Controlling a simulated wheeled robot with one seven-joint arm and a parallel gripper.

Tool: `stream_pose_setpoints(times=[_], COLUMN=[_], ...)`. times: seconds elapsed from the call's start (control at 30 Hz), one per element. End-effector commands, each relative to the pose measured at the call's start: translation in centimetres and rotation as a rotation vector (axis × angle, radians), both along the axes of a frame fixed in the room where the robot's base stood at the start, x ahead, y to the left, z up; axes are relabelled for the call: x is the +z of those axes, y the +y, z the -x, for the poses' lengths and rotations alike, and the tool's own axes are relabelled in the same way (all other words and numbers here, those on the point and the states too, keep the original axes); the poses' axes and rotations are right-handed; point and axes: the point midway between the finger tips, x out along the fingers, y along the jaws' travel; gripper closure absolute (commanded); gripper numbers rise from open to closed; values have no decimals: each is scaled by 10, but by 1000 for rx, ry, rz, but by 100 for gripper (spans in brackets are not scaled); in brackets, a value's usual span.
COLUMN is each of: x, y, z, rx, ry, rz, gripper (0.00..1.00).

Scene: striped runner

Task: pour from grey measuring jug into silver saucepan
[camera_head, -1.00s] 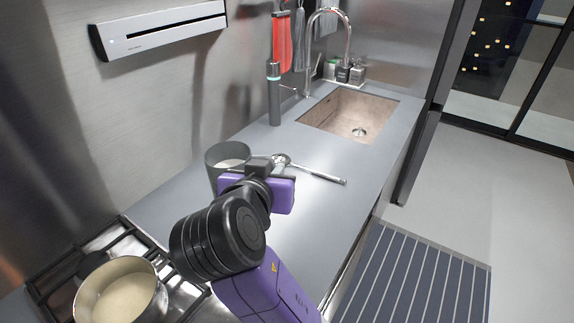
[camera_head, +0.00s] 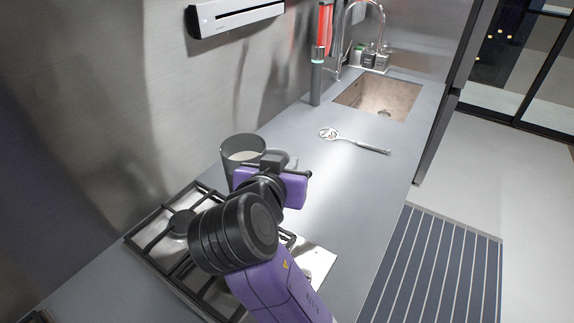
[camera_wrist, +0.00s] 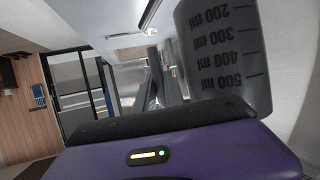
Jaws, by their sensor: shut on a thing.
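The grey measuring jug (camera_head: 240,170) is upright beside the back of the hob, with pale contents showing inside. In the wrist view the jug (camera_wrist: 225,55) fills the upper right, its ml markings upside down in that picture. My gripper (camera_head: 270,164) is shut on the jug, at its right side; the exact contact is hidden. The silver saucepan cannot be made out now: it is behind my arm or outside the frame.
The hob (camera_head: 165,255) has black grates and a bare burner (camera_head: 182,223). A slotted spoon (camera_head: 362,147) lies on the grey counter (camera_head: 345,190). A tall grey bottle (camera_head: 316,85) stands near the sink (camera_head: 378,97). A striped runner (camera_head: 435,265) lies on the floor.

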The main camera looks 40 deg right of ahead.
Motion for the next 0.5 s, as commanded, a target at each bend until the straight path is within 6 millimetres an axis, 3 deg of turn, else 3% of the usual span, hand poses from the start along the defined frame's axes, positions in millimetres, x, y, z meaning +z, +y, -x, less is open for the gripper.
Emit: stream_pose_setpoints(times=[0.5], x=[-20], y=[-6], z=[-1], rx=[2], ry=[-20], rz=[241], gripper=[100])
